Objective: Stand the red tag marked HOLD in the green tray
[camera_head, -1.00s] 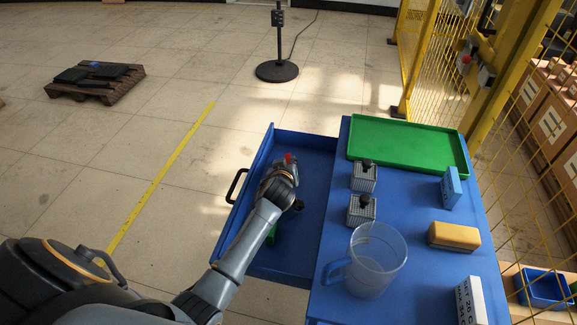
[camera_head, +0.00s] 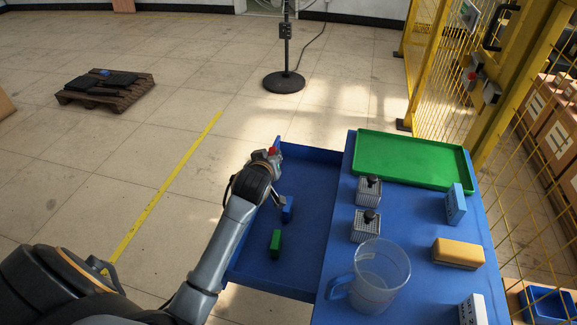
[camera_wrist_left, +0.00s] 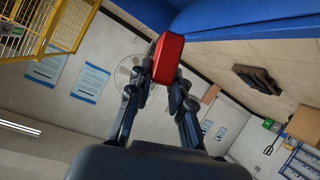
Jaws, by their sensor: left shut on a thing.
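My left gripper (camera_head: 270,156) is shut on a red block-shaped tag (camera_head: 275,150), over the far left corner of the open blue drawer (camera_head: 303,232). In the left wrist view the red tag (camera_wrist_left: 168,58) sits between the fingertips of the gripper (camera_wrist_left: 160,84). No marking on it can be read. The green tray (camera_head: 412,158) lies empty at the far end of the blue cart top (camera_head: 410,215), to the right of the gripper. My right gripper is not in view.
A blue block (camera_head: 288,209) and a green block (camera_head: 276,243) stand in the drawer. Two grey blocks with black knobs (camera_head: 368,190), a clear jug (camera_head: 379,278), a blue tag (camera_head: 455,204), a yellow block (camera_head: 458,253) and a white block (camera_head: 472,309) stand on the cart top.

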